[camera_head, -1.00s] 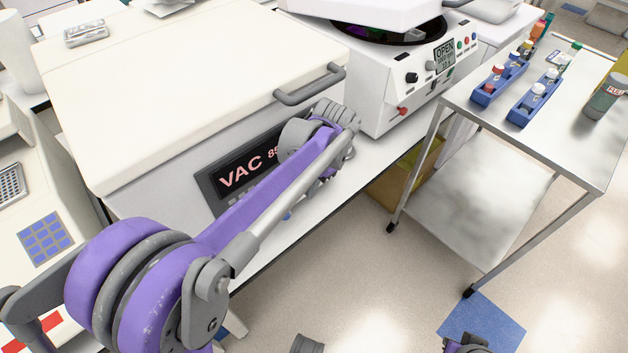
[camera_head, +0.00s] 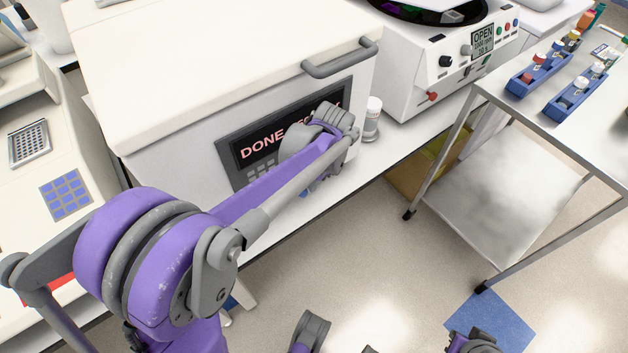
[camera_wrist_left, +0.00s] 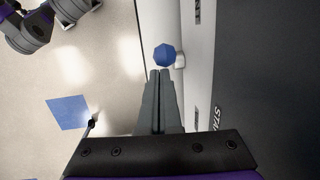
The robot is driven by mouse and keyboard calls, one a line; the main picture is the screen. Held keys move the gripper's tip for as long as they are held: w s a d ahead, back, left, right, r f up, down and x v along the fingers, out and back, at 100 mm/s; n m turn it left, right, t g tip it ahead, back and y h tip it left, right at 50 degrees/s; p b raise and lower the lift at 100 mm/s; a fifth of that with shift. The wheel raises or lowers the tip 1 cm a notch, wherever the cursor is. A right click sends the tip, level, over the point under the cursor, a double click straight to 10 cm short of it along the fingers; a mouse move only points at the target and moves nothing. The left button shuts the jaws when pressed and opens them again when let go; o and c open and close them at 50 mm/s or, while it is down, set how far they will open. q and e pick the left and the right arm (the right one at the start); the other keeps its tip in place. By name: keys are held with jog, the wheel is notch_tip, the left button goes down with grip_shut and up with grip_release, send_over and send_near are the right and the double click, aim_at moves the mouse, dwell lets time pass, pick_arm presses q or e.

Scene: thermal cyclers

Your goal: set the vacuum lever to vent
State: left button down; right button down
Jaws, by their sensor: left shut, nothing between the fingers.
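The white vacuum machine (camera_head: 190,80) has a closed lid with a grey handle (camera_head: 340,60). Its front display (camera_head: 265,145) reads "DONE" and more text behind my arm. The lever's blue knob (camera_wrist_left: 165,55) sits on a short pale stub at the machine's front in the left wrist view. My left gripper (camera_wrist_left: 160,73) is shut and empty, its tips just below the knob in that picture; I cannot tell whether they touch. In the head view my left wrist hides the gripper's fingers. Labels beside the lever are only partly readable. My right gripper's fingers do not show.
A small white-capped container (camera_head: 373,115) stands just right of the machine. A centrifuge (camera_head: 440,65) with an "OPEN" screen is beyond it. A metal cart (camera_head: 505,90) with blue tube racks (camera_head: 575,95) stands at the right. Floor in front is mostly clear.

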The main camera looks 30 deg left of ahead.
pick_arm(q)
jog(key=shift+s+a+r+t+p, duration=0.15)
jog(key=shift+s+t+p, duration=0.1)
jog(key=shift+s, duration=0.15)
jog(key=shift+s+a+t+p, duration=0.15)
jog(key=shift+s+t, duration=0.1)
jog(key=shift+s, duration=0.3)
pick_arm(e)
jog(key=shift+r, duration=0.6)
pick_arm(q)
jog(key=shift+w+f, duration=0.15)
jog(key=shift+f, duration=0.05)
